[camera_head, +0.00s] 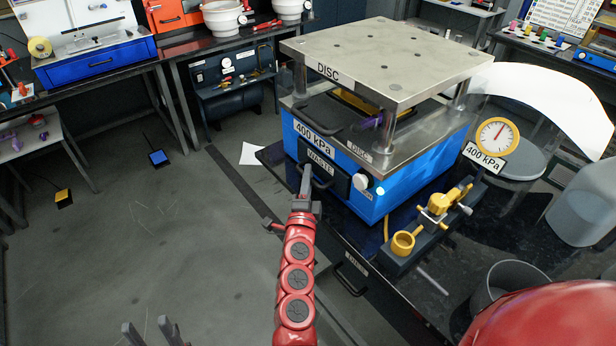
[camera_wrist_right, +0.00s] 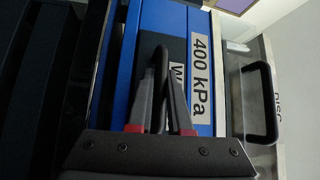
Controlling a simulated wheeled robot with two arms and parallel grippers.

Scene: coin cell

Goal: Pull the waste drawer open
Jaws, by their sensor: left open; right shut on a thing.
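The waste drawer (camera_head: 338,180) has a dark front labelled WASTE, set in the front of the blue press body (camera_head: 375,205). Its front looks close against the body; I cannot tell of any gap. My right gripper (camera_head: 307,184) is at the left part of the drawer's dark bar handle (camera_head: 321,181). In the right wrist view my right gripper (camera_wrist_right: 160,90) has its two fingers on either side of the handle (camera_wrist_right: 161,70), shut on it. My left gripper (camera_head: 153,328) is open and empty at the bottom edge, far from the drawer.
A metal DISC plate (camera_head: 385,55) on posts stands above the body. A round white knob (camera_head: 361,182) is right of the drawer. A gauge (camera_head: 497,134) and yellow fitting (camera_head: 437,204) stand further right. Another drawer handle (camera_head: 351,280) is below. The floor (camera_head: 150,240) at left is mostly clear.

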